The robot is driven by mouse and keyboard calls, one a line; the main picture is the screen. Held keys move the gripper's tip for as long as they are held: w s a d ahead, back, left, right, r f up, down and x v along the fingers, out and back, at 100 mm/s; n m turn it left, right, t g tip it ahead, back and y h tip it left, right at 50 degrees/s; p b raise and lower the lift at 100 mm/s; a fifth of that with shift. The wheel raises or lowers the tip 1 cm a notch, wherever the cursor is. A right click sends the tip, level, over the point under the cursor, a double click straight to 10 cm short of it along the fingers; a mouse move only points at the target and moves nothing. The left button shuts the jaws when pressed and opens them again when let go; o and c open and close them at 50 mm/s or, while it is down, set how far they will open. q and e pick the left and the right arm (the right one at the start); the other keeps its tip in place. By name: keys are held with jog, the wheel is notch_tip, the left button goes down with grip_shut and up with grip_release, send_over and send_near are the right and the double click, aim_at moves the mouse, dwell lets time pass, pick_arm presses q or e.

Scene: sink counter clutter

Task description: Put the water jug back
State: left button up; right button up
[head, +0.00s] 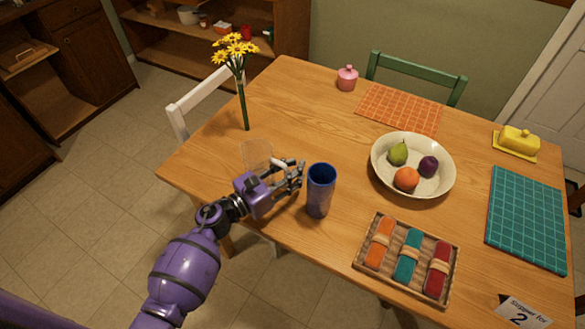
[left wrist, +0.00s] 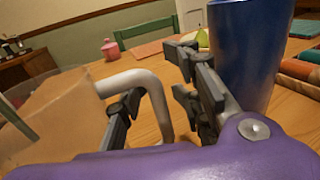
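The water jug (head: 257,153) looks clear and stands near the table's left front edge, partly hidden behind my left gripper (head: 291,174). Its pale grey handle (left wrist: 153,92) shows in the left wrist view, between the dark fingers of my left gripper (left wrist: 157,84). The fingers are apart, one on each side of the handle, with a gap visible; I see no firm contact. The jug's see-through body (left wrist: 62,108) is at the left of that view. My right gripper is not in view.
A tall blue tumbler (head: 320,190) stands close to the right of my left gripper. Yellow flowers (head: 235,47) stand behind the jug. A fruit bowl (head: 447,178), a napkin tray (head: 362,262) and an orange placemat (head: 398,108) are farther right.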

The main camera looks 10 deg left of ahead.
pick_arm(q)
jog(key=s+a+f+n+t+y+b, duration=0.35)
jog(key=s+a+n+y, duration=0.25)
jog(key=s+a+n, duration=0.75)
jog(key=s+f+n+g+y, duration=0.3)
jog(key=s+f+n, duration=0.5)
jog(key=s+n, duration=0.4)
jog(key=s+d+f+n+g+y, duration=0.1)
jog(key=s+f+n+g, duration=0.5)
jog(key=n, duration=1.2)
jog(key=s+f+y, duration=0.1)
jog(key=s+f, duration=0.2)
jog(key=s, duration=0.3)
jog(key=shift+y+p, duration=0.35)
jog(key=shift+y, duration=0.05)
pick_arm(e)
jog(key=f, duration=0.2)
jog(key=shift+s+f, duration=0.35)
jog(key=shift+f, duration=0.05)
